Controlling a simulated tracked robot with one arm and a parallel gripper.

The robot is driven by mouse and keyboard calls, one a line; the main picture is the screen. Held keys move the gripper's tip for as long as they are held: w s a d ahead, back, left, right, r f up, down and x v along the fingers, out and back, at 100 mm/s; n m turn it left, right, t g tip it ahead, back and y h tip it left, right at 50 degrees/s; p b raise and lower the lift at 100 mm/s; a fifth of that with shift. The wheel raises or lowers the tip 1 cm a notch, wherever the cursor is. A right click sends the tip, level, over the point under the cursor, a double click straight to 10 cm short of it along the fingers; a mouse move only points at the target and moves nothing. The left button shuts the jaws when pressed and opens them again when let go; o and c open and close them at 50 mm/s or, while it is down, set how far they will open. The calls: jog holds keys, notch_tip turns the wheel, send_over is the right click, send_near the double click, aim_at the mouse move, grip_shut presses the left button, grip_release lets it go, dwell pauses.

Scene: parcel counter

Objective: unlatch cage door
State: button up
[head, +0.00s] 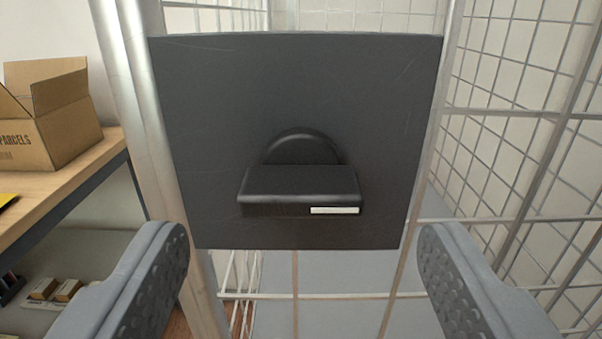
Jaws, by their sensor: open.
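The cage door latch is a dark square plate (220,120) on the front of a wire cage. A black handle (290,188) lies horizontally on the plate's lower middle, over a round black boss (302,147). A small white mark (335,210) sits at the handle's lower right edge. My gripper (304,265) is open and empty, one finger at the lower left and one at the lower right of the view. The fingers are spread wider than the handle, and the handle appears between and beyond them, untouched.
A metal post (150,130) runs along the plate's left side. Wire mesh (530,130) fills the right. At left, a wooden counter (85,175) holds an open cardboard box (55,125). Small boxes (55,290) sit on a lower shelf.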

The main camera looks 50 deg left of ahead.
aim_at(302, 205)
jog(key=shift+x, duration=1.8)
